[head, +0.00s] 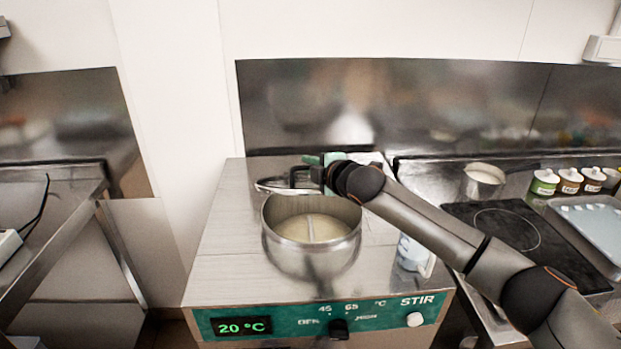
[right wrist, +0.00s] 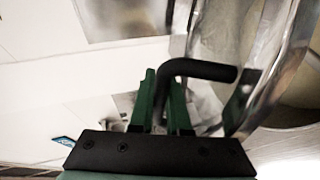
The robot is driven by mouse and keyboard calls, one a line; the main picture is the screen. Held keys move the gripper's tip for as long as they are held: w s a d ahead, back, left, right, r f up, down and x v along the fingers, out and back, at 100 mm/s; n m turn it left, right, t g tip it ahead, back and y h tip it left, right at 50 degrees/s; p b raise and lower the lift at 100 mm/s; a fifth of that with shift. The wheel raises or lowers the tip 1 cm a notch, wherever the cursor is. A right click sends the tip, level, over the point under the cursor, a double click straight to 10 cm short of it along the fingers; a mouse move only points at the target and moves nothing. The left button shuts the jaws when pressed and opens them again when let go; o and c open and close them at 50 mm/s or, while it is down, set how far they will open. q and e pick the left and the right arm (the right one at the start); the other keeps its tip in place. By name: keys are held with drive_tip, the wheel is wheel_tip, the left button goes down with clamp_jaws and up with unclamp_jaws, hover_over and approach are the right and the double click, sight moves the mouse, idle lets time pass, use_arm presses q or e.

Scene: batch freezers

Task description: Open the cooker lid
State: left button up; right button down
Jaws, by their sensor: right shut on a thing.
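The cooker (head: 220,260) is a steel unit with a green front panel, and a round steel pot (head: 285,258) is set in its top. Pale contents and a divider or stirrer bar show inside the pot. The lid (head: 268,187) is raised at the back of the pot, so the pot's mouth is uncovered. My right gripper (head: 324,160) is behind the pot, shut on the lid's black handle (head: 296,178). In the right wrist view, the green fingers (right wrist: 168,105) are around the bent black handle (right wrist: 205,69), with the shiny lid (right wrist: 272,75) beside it. My left gripper is out of view.
My right arm crosses over the right side of the cooker. A white container (head: 412,252) stands there, partly hidden. To the right are a black hob (head: 510,222), a small pot (head: 484,181), several small tubs (head: 570,181) and a tray (head: 590,222). The cooker's left top is clear.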

drive_tip(key=shift+w+r, duration=0.65)
drive_tip(key=shift+r, duration=0.3)
drive_tip(key=shift+w+r+g+h, duration=0.3)
drive_tip(key=shift+w+r+g, duration=0.3)
drive_tip(key=shift+w, duration=0.1)
drive_tip(key=c, duration=1.2)
unclamp_jaws()
drive_tip(key=shift+o, duration=0.2)
drive_tip(key=shift+s, duration=0.1)
drive_tip(key=b+v, duration=0.2)
drive_tip(key=v, duration=1)
drive_tip(key=shift+d, duration=0.2)
